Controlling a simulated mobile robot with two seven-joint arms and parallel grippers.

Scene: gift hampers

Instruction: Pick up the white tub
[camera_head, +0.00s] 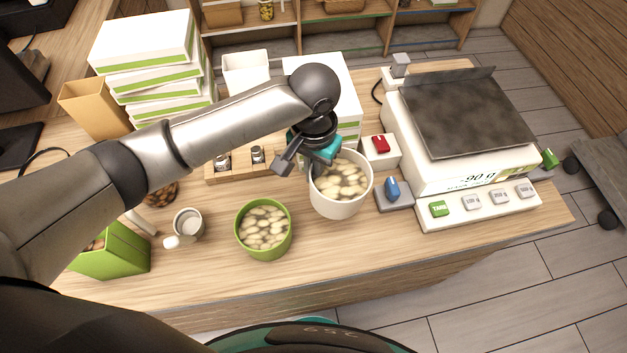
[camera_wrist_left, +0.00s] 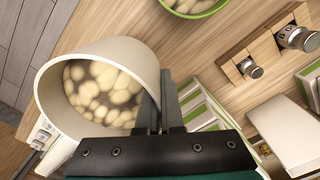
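The white tub (camera_head: 338,200) stands on the wooden table just left of the scale and holds pale, rounded pieces. It also shows in the left wrist view (camera_wrist_left: 110,58), large and at the left. My left gripper (camera_head: 313,160) is at the tub's left rim, coming from above. In the left wrist view its two dark fingers (camera_wrist_left: 161,102) are close together with the tub's wall between them, one inside and one outside. I cannot tell whether the tub's base is off the table. My right gripper is not in view.
A green tub (camera_head: 263,230) with similar pieces stands to the left, beside a white mug (camera_head: 188,224). Right are a red-topped block (camera_head: 381,146), a blue-topped block (camera_head: 393,194) and the scale (camera_head: 465,115). White boxes (camera_head: 145,45) are stacked behind.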

